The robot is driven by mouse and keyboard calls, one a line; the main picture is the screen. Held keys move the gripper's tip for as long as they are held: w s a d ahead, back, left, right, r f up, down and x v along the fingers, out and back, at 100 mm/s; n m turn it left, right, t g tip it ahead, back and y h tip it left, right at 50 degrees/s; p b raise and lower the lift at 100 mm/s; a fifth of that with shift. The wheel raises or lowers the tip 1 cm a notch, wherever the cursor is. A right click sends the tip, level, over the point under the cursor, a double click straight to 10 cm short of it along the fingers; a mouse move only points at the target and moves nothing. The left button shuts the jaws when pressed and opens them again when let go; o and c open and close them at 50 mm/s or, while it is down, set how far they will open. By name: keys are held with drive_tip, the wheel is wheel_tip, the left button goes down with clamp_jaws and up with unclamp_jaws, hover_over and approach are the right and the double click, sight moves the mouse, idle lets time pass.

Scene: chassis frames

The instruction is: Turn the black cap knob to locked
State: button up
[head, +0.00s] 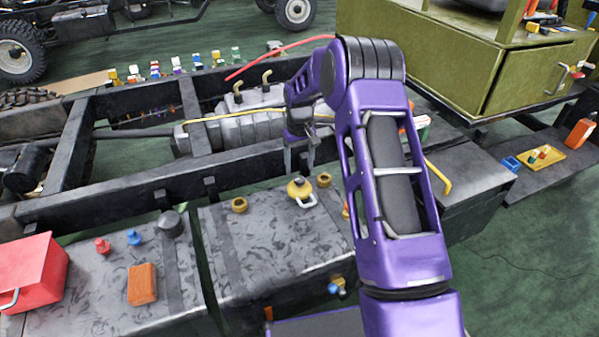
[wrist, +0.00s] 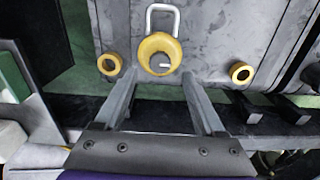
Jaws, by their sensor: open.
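A round cap with a yellow collar (head: 300,188) sits on top of the right-hand grey tank; its dark centre carries a small white mark, and a pale loop sticks out from it. In the wrist view this yellow collar (wrist: 147,50) lies just beyond and between the fingertips. My gripper (head: 300,160) is open and empty, above and behind the cap in the head view; in the wrist view its two fingers (wrist: 160,84) point toward it, apart from it. I cannot tell which is the named knob.
Smaller yellow rings (wrist: 109,64) and (wrist: 242,73) flank the cap. A black frame rail (head: 150,180) runs behind the tanks. A red box (head: 32,272) and an orange block (head: 142,284) lie at left. The tank top in front of the cap is clear.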

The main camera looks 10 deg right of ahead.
sight(299, 179)
wheel_tip(299, 179, up, 13)
drive_tip(key=p, duration=0.1)
idle(0.3)
